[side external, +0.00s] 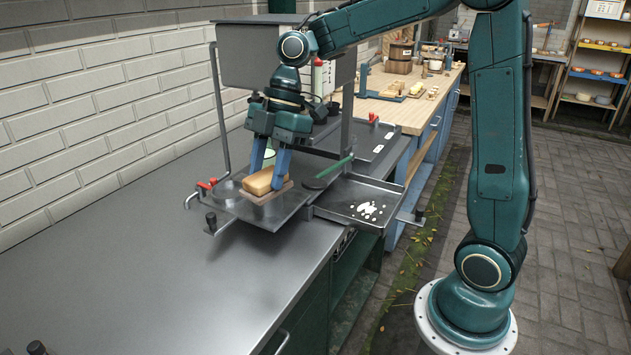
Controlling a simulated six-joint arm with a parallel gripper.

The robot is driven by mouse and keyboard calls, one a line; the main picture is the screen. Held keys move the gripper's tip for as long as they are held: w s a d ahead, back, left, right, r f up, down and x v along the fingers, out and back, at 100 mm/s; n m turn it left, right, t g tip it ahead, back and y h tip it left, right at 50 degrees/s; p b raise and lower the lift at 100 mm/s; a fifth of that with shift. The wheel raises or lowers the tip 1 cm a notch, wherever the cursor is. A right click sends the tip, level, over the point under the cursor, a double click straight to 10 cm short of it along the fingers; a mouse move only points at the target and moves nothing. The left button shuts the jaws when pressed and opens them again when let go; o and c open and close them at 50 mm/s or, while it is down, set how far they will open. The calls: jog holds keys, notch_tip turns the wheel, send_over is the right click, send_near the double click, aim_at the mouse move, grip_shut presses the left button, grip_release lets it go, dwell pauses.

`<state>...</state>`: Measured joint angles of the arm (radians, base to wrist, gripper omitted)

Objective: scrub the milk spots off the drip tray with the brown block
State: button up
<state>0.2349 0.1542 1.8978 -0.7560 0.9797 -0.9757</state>
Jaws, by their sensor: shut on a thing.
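The brown block (262,183) is tan on top, with a flat brown slab at its base. It is on or just over a metal plate left of the drip tray; contact is unclear. My gripper (266,177) points down with its blue fingers shut on the block, one on each side. The drip tray (338,204) is a shallow dark metal tray to the right of the block. White milk spots (368,209), one large splash with small drops around it, lie on its right part. The block is apart from the spots.
A green-handled tool (330,172) with a round dark head lies at the tray's back left edge. Red-handled taps (205,186) stand left of the block. A metal frame rises behind.

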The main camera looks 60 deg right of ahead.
jog(key=s+d+r+m+t+h, duration=0.1)
jog(key=s+d+m+h, duration=0.15)
jog(key=d+m, duration=0.75)
jog(key=s+d+r+m+t+h, duration=0.1)
jog(key=s+d+m+h, duration=0.3)
jog(key=d, duration=1)
jog(key=s+d+r+m+t+h, duration=0.1)
jog(key=d+m, duration=0.8)
jog(key=d, duration=0.3)
jog(key=a+f, duration=0.2)
jog(key=f, duration=0.5)
jog(key=s+a+f, duration=0.1)
jog(key=a+f, duration=0.1)
jog(key=f, duration=0.4)
jog(key=shift+s+f, duration=0.3)
jog(key=shift+f, duration=0.05)
